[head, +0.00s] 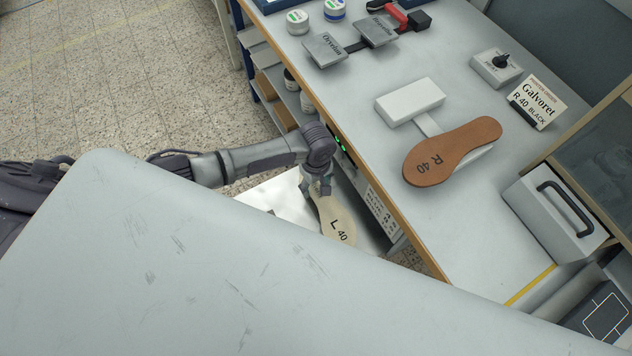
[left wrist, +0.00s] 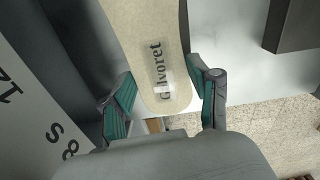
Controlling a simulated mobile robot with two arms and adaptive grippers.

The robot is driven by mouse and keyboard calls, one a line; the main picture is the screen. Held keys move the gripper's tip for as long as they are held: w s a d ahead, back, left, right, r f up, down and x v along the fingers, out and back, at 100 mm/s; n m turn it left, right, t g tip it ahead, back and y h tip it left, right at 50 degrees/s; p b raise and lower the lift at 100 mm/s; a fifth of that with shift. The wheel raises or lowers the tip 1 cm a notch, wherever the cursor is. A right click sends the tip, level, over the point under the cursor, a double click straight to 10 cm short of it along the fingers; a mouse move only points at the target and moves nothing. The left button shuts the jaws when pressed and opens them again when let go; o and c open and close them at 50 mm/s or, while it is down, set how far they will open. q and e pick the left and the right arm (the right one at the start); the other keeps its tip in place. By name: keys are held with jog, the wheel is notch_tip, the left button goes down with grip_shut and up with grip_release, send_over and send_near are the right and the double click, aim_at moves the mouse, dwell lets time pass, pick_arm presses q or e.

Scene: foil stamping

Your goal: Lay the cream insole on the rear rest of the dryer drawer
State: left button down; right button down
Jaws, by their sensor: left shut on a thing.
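The cream insole (head: 338,226), marked "L 40", is over the open dryer drawer (head: 270,190) below the bench edge. In the left wrist view the insole (left wrist: 143,28) shows dark "Galvoret" lettering near its rounded end. My left gripper (head: 318,188) is shut on the insole near that end, with one green-padded finger at each side edge in the left wrist view (left wrist: 163,98). I cannot tell whether the insole touches anything below. A dark block (left wrist: 295,25) stands in the drawer at upper right; I cannot tell which rest it is. My right gripper is out of view.
A brown insole (head: 452,152), marked "R 40", lies on a pale stand on the bench (head: 400,210). A name card (head: 537,101), a knob box (head: 496,67) and a handled box (head: 556,212) stand to the right. A large grey panel (head: 150,260) hides the lower left.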

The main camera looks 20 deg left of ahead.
pick_arm(q)
jog(key=shift+p, duration=0.3)
jog(key=shift+f, duration=0.2)
dwell(0.8)
jog(key=shift+c, duration=1)
grip_release()
